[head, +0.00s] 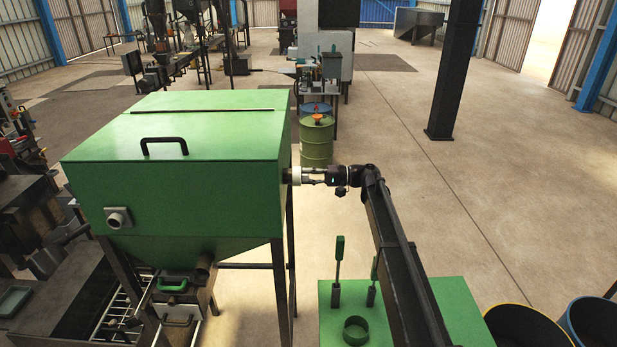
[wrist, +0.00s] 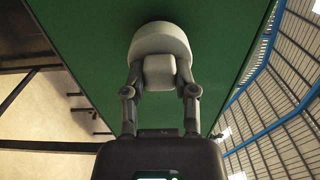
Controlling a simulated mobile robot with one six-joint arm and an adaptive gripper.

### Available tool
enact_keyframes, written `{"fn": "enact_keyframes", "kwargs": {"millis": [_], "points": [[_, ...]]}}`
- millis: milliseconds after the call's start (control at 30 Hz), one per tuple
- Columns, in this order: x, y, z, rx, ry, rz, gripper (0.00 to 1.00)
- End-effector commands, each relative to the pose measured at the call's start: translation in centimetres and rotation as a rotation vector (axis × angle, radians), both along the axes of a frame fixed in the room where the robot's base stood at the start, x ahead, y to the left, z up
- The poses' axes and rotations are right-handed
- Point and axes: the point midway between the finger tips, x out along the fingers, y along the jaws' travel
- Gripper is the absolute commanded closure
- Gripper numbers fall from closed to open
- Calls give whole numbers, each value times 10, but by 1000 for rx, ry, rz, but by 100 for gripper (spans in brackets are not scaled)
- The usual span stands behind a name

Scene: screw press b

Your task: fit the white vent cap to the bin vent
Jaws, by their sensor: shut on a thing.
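My gripper (head: 308,176) is at the right side wall of the green bin (head: 180,150). It is shut on the white vent cap (head: 296,176), which shows large in the wrist view (wrist: 160,42) with both fingers (wrist: 159,78) on its narrower grip block. The cap's round face points at the green wall, close to it. Any vent behind the cap is hidden, and I cannot tell whether the cap touches it. A grey round fitting on a square plate (head: 118,217) sits on the bin's front wall.
A black handle (head: 164,146) is on the bin's lid. A green table (head: 460,305) with upright green-handled tools (head: 338,265) and a ring (head: 356,330) stands below my arm. A green drum (head: 316,140) stands behind. Open barrels (head: 525,330) are at lower right.

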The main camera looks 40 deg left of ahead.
Motion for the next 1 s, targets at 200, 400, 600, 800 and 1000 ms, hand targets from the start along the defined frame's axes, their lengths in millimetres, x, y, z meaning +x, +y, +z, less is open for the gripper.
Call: {"fn": "enact_keyframes", "kwargs": {"millis": [200, 400, 600, 800, 1000], "points": [[0, 0, 0, 0, 0, 0, 100], [0, 0, 0, 0, 0, 0, 23], [0, 0, 0, 0, 0, 0, 23], [1, -1, 0, 0, 0, 0, 23], [6, -7, 0, 0, 0, -1, 23]]}}
